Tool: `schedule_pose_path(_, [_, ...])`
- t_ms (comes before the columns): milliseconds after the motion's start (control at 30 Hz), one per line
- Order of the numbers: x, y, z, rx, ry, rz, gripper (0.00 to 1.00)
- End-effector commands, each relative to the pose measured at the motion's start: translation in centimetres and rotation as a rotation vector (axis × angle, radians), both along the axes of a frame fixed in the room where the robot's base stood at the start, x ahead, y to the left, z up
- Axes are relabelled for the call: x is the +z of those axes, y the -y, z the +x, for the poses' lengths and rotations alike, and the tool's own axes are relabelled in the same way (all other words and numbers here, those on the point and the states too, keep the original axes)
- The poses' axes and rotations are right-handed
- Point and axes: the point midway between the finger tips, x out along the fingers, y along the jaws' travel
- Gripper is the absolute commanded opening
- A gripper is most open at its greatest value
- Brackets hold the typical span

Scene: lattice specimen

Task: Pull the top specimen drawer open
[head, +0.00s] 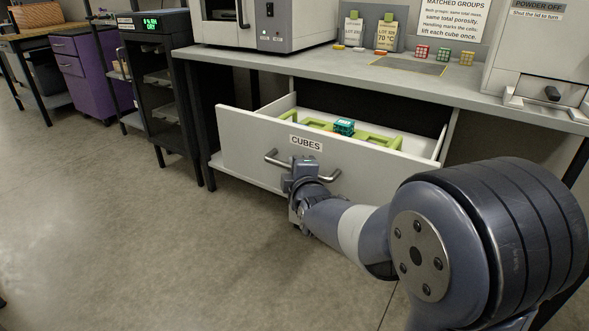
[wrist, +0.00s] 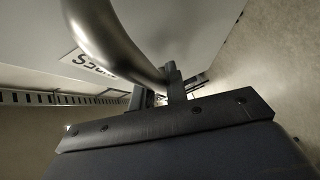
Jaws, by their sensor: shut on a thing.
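The white top specimen drawer (head: 239,133), labelled "CUBES", stands pulled out under the grey bench. Its metal bar handle (head: 328,177) runs across the front. My gripper (head: 306,168) is at the middle of the handle, shut on it. The wrist view shows the curved handle (wrist: 108,40) close up, running down to my gripper's dark fingers (wrist: 170,85). Inside the drawer are a green divider insert (head: 378,138) and a teal lattice cube (head: 344,127). The near part of the drawer's inside is hidden by its front.
A dark cabinet (head: 160,85) and a purple drawer unit (head: 88,70) stand to the left. The floor (head: 130,230) in front is clear.

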Motion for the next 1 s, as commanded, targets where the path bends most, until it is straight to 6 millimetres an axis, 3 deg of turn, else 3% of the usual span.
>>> schedule_pose_path(467, [-0.1,-0.04,0.0,0.001,-0.002,-0.001,0.0])
schedule_pose_path(500, [-0.1,-0.05,0.0,0.001,-0.002,-0.001,0.17])
schedule_pose_path(733, [-0.04,-0.03,0.01,0.001,-0.001,0.0,0.36])
schedule_pose_path(1000, [0.06,0.01,-0.1,0.0,0.0,0.0,0.36])
